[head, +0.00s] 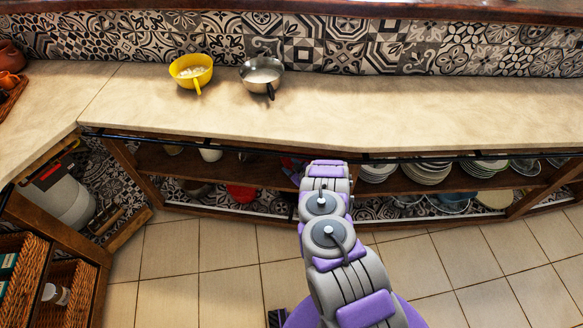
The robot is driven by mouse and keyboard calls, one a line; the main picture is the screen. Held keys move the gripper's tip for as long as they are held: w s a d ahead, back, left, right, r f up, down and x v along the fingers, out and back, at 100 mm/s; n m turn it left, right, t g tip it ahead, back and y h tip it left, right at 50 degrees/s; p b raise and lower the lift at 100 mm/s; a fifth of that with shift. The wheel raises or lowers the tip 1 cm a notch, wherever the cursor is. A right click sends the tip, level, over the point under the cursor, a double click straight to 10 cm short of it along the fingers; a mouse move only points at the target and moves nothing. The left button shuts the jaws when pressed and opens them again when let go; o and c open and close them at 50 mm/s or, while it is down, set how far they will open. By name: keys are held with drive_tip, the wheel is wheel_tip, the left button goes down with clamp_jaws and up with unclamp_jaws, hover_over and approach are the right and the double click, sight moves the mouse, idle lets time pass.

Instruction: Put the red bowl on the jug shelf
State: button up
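A red rounded thing (240,193), likely the red bowl, sits low in the open shelving under the counter, left of my arm; the shelf edge hides part of it. My arm reaches forward to the shelving front, and its far end hides my gripper. A white vessel (210,152) and other partly hidden vessels stand on the upper shelf (153,160) at left. I cannot tell whether they are jugs. Small red and blue shapes beside my arm's end are too unclear to name.
The counter (400,110) carries a yellow colander (186,80) and a metal pan (262,90); its right half is clear. Stacked plates (427,174) fill the shelf right of my arm. A grey bin (65,200) and wicker baskets (75,300) stand at left. The tiled floor (200,260) is open.

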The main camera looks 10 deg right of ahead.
drive_tip(key=shift+a, duration=0.6)
drive_tip(key=p+v, duration=0.1)
drive_tip(key=v, duration=0.1)
drive_tip(key=d+v, duration=0.1)
drive_tip(key=v, duration=0.1)
drive_tip(key=shift+s+d+r+p, duration=0.1)
drive_tip(key=shift+p, duration=0.3)
drive_tip(key=p+v, duration=0.2)
drive_tip(key=v, duration=0.5)
drive_tip(key=shift+s+p, duration=0.3)
drive_tip(key=shift+p, duration=0.05)
drive_tip(key=shift+r, duration=0.1)
